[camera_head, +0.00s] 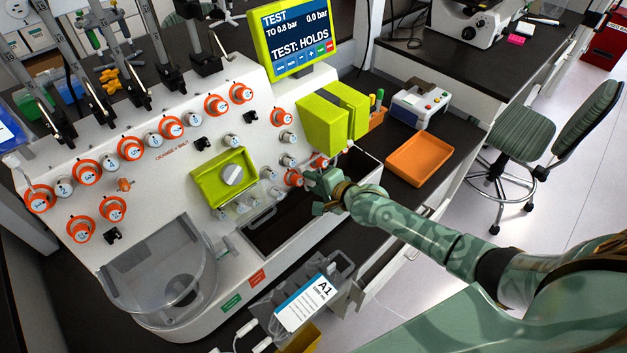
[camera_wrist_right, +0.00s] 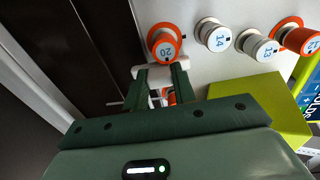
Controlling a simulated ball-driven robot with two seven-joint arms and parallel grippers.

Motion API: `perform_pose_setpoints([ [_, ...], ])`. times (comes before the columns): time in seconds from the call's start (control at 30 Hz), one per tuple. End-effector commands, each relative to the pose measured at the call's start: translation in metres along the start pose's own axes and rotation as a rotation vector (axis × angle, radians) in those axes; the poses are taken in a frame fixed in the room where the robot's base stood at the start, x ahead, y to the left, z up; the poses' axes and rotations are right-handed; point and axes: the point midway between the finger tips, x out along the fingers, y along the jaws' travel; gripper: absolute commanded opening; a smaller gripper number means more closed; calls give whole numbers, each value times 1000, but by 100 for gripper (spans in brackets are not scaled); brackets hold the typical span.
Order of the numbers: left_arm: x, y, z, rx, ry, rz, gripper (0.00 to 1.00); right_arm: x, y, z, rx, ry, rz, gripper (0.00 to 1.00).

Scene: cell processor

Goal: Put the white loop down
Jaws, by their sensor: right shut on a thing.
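My right gripper (camera_head: 316,186) is at the lower right part of the white machine's front panel. In the right wrist view its two green fingers (camera_wrist_right: 160,78) are shut on a small white piece, which I take to be the white loop (camera_wrist_right: 154,74). Only a part of it shows between the fingertips, close below the orange-ringed port 20 (camera_wrist_right: 164,43); I cannot tell whether it touches the port. In the head view the gripper hides the loop. My left gripper is not in view.
A dark open recess (camera_head: 270,232) lies below. An orange tray (camera_head: 420,158) sits on the black bench at right. The A1 bag (camera_head: 305,300) hangs in front.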

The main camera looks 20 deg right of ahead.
Motion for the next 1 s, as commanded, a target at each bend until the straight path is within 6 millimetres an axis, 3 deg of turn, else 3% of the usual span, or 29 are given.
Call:
perform_pose_setpoints([
  [0.03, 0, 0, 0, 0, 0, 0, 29, 0, -1, 0, 0, 0, -1, 0],
  [0.07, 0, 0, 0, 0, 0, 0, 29, 0, -1, 0, 0, 0, -1, 32],
  [0.1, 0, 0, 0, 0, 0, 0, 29, 0, -1, 0, 0, 0, -1, 43],
  [0.13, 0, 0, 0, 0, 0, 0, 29, 0, -1, 0, 0, 0, -1, 48],
  [0.4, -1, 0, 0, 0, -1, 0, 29, 0, -2, 0, 1, 0, -1, 48],
  [0.57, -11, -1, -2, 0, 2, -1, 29, -9, -16, 0, 0, 0, -1, 48],
  [1.0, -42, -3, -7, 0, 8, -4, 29, -108, -13, 0, 1, -1, 1, 48],
])
